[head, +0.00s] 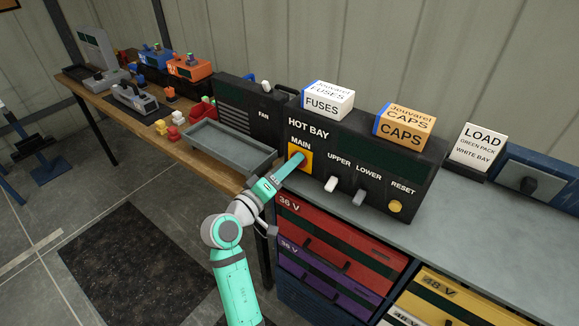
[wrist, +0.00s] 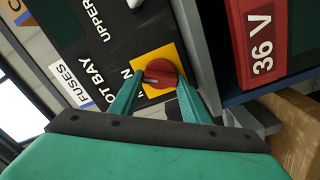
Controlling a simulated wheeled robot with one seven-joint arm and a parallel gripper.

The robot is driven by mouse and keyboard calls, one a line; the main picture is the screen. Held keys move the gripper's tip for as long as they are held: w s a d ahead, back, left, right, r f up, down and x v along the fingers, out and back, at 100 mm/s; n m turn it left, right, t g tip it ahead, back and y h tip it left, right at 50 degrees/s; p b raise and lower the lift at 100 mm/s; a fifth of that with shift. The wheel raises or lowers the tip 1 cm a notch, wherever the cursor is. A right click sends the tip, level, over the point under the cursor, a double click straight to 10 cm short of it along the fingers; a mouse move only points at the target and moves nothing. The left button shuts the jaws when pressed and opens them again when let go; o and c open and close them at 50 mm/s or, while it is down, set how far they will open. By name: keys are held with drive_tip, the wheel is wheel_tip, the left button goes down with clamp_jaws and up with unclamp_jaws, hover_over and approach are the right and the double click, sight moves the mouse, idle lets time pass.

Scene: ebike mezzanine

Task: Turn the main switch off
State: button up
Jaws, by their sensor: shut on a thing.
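The main switch is a red rotary knob (wrist: 163,74) on a yellow plate (wrist: 145,56), close up in the wrist view. The plate also shows in the head view (head: 292,156), under the label MAIN on the black HOT BAY panel (head: 318,138). My gripper (wrist: 158,82) has one teal finger on each side of the knob and is shut on it. In the head view my gripper (head: 294,163) reaches the plate from the front left, and its fingers hide most of the knob. The switch's marked positions cannot be read.
Right of the switch are the UPPER toggle (head: 331,184), the LOWER toggle (head: 358,198) and the yellow RESET button (head: 395,206). A grey tray (head: 228,151) lies to the left. Red (head: 335,245) and purple (head: 322,282) 36 V packs sit below the bench edge. Dark floor mat lies left.

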drive_tip(key=n, duration=0.4)
drive_tip(key=shift+w+a+n, duration=0.1)
drive_tip(key=shift+a+n, duration=0.05)
drive_tip(key=shift+n, duration=0.25)
drive_tip(key=shift+d+n, duration=0.2)
drive_tip(key=shift+n, duration=0.5)
drive_tip(key=shift+a+f, duration=0.1)
drive_tip(key=shift+a, duration=0.15)
drive_tip(key=o, duration=1)
drive_tip(key=shift+o, duration=0.2)
drive_tip(key=shift+d, duration=0.1)
